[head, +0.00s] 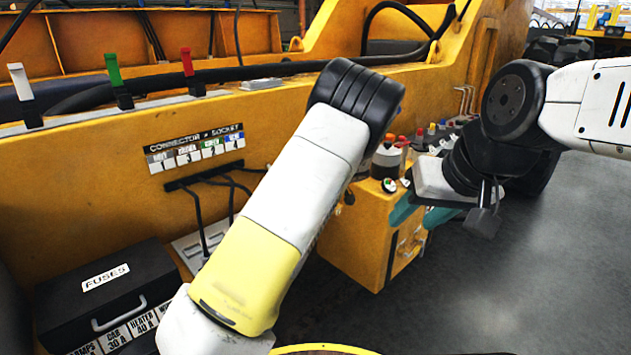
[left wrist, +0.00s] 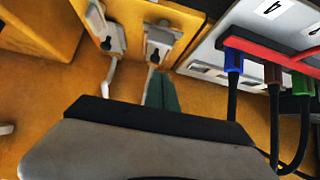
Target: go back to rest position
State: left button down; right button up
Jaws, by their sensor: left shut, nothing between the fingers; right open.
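My right gripper (head: 422,212) is in the head view, in front of the yellow machine's right end. Its teal fingers are spread apart with nothing visible between them. My left arm rises across the middle of the head view, and its gripper is hidden there. In the left wrist view my left gripper's teal fingers (left wrist: 161,92) are together and empty. They point toward a yellow panel with grey latch-like fittings (left wrist: 158,45).
Plugs with blue, brown and green heads (left wrist: 233,60) sit along a red strip at right in the left wrist view. A black fuse box (head: 105,295) stands at lower left. Red, green and white levers (head: 113,72) line the yellow ledge. Grey floor (head: 480,290) is clear at right.

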pick_arm(q)
jog(key=s+a+r+m+g+h, duration=0.1)
jog(key=s+a+r+h, duration=0.25)
jog(key=s+r, duration=0.4)
jog(key=s+a+r+m+g+h, duration=0.2)
jog(key=s+a+r, duration=0.3)
jog(key=s, duration=0.5)
jog(key=s+r+m+t+h, duration=0.1)
jog(key=s+r+m+h, duration=0.1)
jog(key=s, duration=0.9)
jog(key=s+d+r+m+t+h, duration=0.1)
jog(key=s+r+m, duration=0.4)
jog(key=s, duration=0.6)
jog(key=shift+s+r+h, duration=0.15)
jog(key=shift+s+h, duration=0.2)
